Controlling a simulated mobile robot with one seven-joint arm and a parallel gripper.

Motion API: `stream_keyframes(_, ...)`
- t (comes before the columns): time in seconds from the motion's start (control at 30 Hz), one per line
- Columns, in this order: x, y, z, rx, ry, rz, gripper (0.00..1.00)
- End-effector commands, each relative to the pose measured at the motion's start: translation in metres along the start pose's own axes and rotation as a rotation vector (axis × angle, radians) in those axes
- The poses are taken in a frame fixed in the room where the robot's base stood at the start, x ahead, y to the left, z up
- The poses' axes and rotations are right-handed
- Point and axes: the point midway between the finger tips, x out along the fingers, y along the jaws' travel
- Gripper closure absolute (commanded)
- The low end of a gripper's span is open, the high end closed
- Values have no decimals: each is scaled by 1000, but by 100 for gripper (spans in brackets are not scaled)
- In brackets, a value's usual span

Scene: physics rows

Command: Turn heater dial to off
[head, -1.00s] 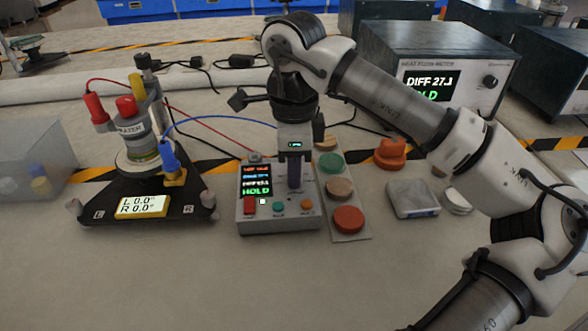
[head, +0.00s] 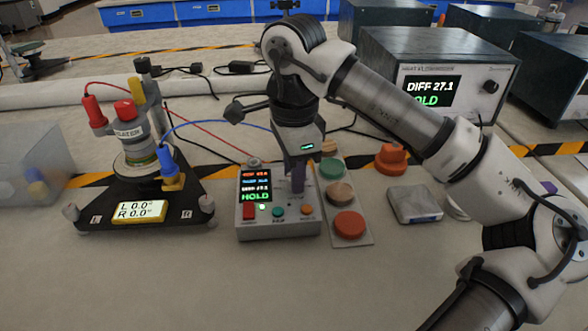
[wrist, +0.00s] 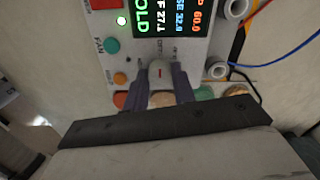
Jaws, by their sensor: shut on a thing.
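The heater control box (head: 281,229) stands on the bench with its lit display (head: 256,184) reading HOLD in green. My gripper (head: 298,187) reaches down onto the right half of its panel. In the wrist view the pale dial (wrist: 161,70), with a red mark on top, sits between the two dark fingers of my gripper (wrist: 161,82). The fingers are shut on the dial from both sides. In the head view the fingers largely hide the dial. The small panel lettering around it is too blurred to read.
A red switch (head: 249,212), a green button (head: 278,212) and an orange button (head: 306,210) sit close by on the panel. A tray (head: 345,190) of coloured discs lies just right of the box. A black triangular stand (head: 100,214) with wired plugs is at left.

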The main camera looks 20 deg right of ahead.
Motion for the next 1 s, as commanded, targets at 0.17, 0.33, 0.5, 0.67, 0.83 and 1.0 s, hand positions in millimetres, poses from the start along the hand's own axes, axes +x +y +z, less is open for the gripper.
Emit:
stream_keyframes(0.17, 0, 0, 0, -1, 0, 1, 61)
stream_keyframes(0.33, 0, 0, 0, 0, 0, 1, 52)
stream_keyframes(0.5, 0, 0, 0, 1, 0, 0, 52)
stream_keyframes(0.67, -13, 0, 0, 2, 1, 0, 52)
stream_keyframes(0.83, -48, -1, 0, 2, 2, -2, 52)
stream_keyframes(1.0, -89, 0, 0, 3, 3, -2, 52)
